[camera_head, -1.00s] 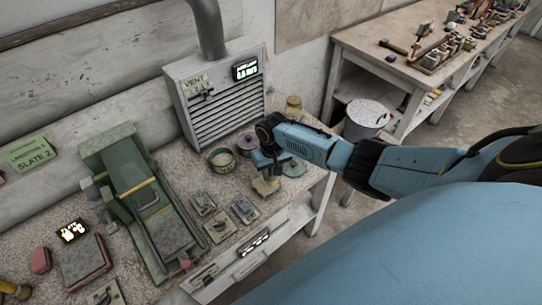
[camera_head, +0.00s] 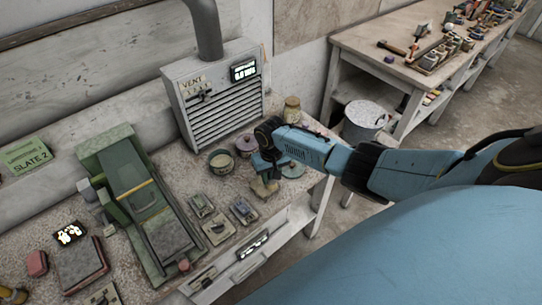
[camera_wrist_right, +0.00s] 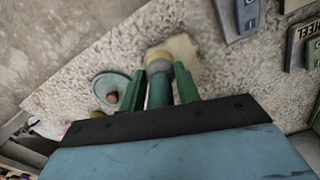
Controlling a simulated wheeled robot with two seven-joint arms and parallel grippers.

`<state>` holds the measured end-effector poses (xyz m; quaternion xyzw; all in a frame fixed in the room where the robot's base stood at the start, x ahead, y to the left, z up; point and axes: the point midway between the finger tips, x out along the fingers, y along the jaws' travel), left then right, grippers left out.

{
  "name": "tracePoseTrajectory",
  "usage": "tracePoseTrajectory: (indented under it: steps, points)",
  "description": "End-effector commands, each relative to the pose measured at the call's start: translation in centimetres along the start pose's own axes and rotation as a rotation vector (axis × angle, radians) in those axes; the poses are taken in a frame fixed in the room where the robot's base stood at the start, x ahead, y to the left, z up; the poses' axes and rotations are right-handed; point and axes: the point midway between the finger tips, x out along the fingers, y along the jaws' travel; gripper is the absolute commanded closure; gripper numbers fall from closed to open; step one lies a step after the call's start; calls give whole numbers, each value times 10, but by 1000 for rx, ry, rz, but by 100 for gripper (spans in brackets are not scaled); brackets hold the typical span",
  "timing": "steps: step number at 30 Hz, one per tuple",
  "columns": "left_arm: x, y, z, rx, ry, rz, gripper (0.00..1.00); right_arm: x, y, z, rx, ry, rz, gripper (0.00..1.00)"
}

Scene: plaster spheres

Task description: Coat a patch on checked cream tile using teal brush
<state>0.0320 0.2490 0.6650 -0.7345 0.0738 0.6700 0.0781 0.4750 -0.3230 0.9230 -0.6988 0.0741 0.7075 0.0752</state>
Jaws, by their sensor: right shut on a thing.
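My right gripper (camera_head: 264,166) is over the back right of the bench. In the right wrist view the gripper (camera_wrist_right: 160,88) is shut on the teal brush (camera_wrist_right: 160,92), whose handle lies between the two green fingers. The brush's pale head (camera_wrist_right: 157,60) points down at a cream tile (camera_wrist_right: 184,50) and overlaps its edge in that view; I cannot tell whether they touch. The cream tile (camera_head: 262,189) also shows below the gripper in the head view. No check pattern can be made out on it. My left gripper is not in view.
A teal round dish (camera_head: 293,170) is right of the gripper, with bowls (camera_head: 221,160) behind left and a jar (camera_head: 292,109) farther back. A vent box (camera_head: 218,100) stands behind; a green machine (camera_head: 140,200) is left.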

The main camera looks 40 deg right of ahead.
Motion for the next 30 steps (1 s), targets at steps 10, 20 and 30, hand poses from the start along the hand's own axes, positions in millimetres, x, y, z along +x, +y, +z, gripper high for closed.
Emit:
tracePoseTrajectory:
  steps: [10,20,30]
  points:
    - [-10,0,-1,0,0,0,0,-1,4,12,0,0,0,91]
    - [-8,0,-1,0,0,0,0,0,4,14,0,1,-1,91]
    - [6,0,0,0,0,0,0,0,-1,-3,-1,1,-1,91]
